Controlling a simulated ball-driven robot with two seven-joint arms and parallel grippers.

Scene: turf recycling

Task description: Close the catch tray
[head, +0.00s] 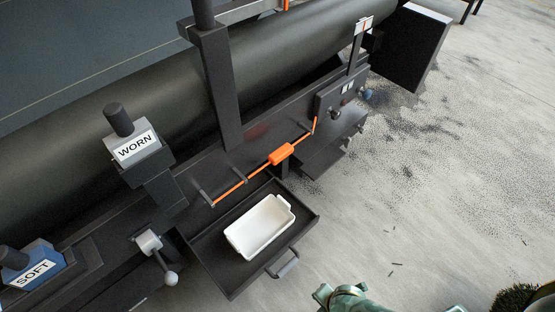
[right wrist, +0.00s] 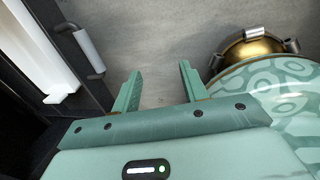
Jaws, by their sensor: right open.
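The catch tray (head: 226,267) is a black, shallow drawer, pulled out from under the dark machine, in the middle of the head view. A white bin (head: 258,228) sits inside it. A grey bar handle (head: 285,265) is on its front wall. In the right wrist view, the handle (right wrist: 88,50) and the tray's dark front wall (right wrist: 75,14) are at upper left, with the white bin (right wrist: 32,48) behind. My right gripper (right wrist: 158,88) is open and empty, beside the handle and apart from it, with only floor between its fingers. My left gripper is not in view.
An orange rod (head: 281,154) runs above the tray's back edge. A ball-ended lever (head: 152,245) stands left of the tray. Blocks labelled WORN (head: 138,155) and SOFT (head: 30,275) stand further left. The concrete floor (head: 420,220) in front is mostly clear, with scattered black crumbs.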

